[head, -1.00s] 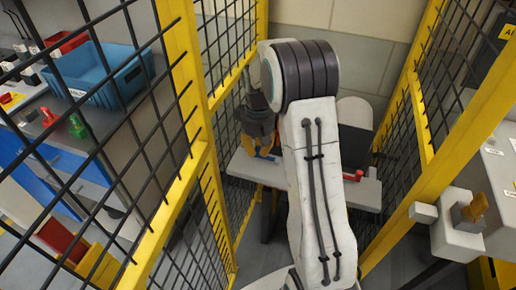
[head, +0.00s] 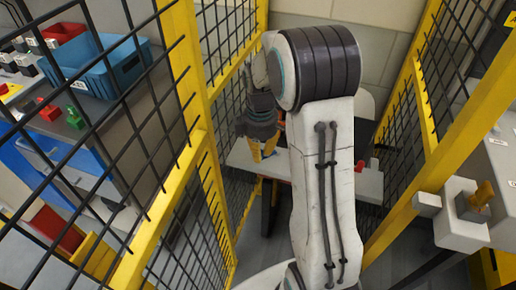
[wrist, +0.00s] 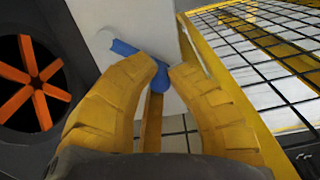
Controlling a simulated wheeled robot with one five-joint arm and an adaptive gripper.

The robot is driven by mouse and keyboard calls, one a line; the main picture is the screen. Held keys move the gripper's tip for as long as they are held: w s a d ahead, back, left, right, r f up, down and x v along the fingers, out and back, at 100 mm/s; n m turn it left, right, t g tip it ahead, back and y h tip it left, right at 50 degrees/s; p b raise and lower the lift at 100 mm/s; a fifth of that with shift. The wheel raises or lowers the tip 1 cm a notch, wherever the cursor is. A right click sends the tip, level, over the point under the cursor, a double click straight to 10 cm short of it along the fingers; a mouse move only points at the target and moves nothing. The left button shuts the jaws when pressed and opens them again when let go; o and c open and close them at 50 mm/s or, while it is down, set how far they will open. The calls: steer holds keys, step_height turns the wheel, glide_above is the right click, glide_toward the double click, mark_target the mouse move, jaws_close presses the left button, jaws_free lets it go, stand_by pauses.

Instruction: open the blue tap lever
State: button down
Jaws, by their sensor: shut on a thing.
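The blue tap lever (wrist: 132,50) shows in the wrist view as a T-shaped blue piece against a white surface. Its stem end lies between the yellow fingertips of my gripper (wrist: 165,70), which are closed in on it from both sides. In the head view my gripper (head: 262,152) points down over the white bench (head: 350,183), beside the left mesh fence. The lever is hidden there behind my fingers and arm.
A yellow-framed mesh fence (head: 195,90) stands close on the left, another (head: 428,100) on the right. A red part (head: 372,164) sits on the bench's right. A black housing with orange spokes (wrist: 32,75) is left of my fingers. A blue bin (head: 108,65) is beyond the left fence.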

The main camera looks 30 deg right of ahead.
steer(key=n, duration=0.1)
steer(key=s+n, duration=0.1)
steer(key=n, duration=0.1)
steer(key=s+n, duration=0.1)
steer(key=shift+s+d+f+b, duration=0.15)
steer(key=shift+s+d+b, duration=0.1)
steer(key=shift+d+b, duration=0.05)
steer(key=shift+s+d+n, duration=0.3)
steer(key=shift+s+n, duration=0.1)
steer(key=shift+n, duration=0.65)
steer(key=shift+s+d+n, duration=0.25)
steer(key=shift+s+n, duration=0.15)
steer(key=shift+n, duration=0.65)
steer(key=c, duration=1.2)
jaws_free()
steer(key=shift+w, duration=0.1)
step_height(320, 180, up, 12)
steer(key=shift+r, duration=0.1)
